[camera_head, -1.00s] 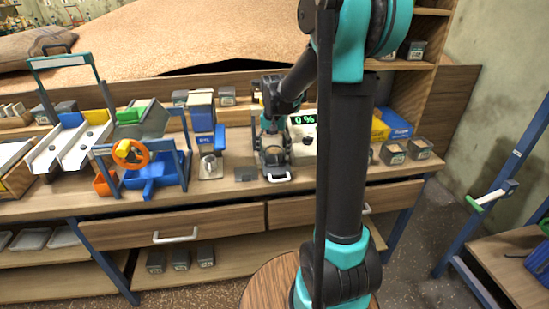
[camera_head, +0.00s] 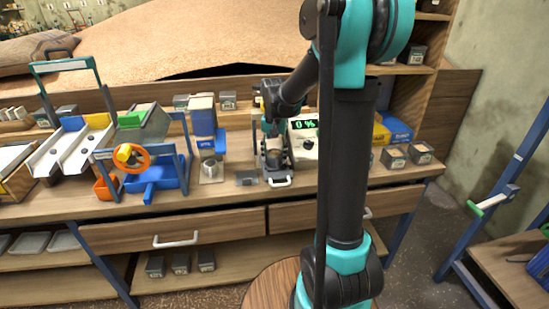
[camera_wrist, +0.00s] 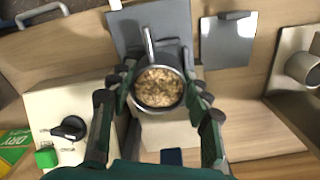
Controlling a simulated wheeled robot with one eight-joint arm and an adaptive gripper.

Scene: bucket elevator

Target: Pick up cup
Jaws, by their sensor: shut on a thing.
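A dark round cup (camera_wrist: 159,104) full of pale flakes or grain shows in the wrist view, with a light handle pointing up in the picture. My gripper (camera_wrist: 160,88) is shut on it, one finger on each side of the rim.
A grey plate (camera_head: 246,178) and another metal cup (camera_head: 208,167) under a blue-topped dispenser (camera_head: 203,117) stand left. A blue tray with an orange wheel (camera_head: 131,158) is farther left.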

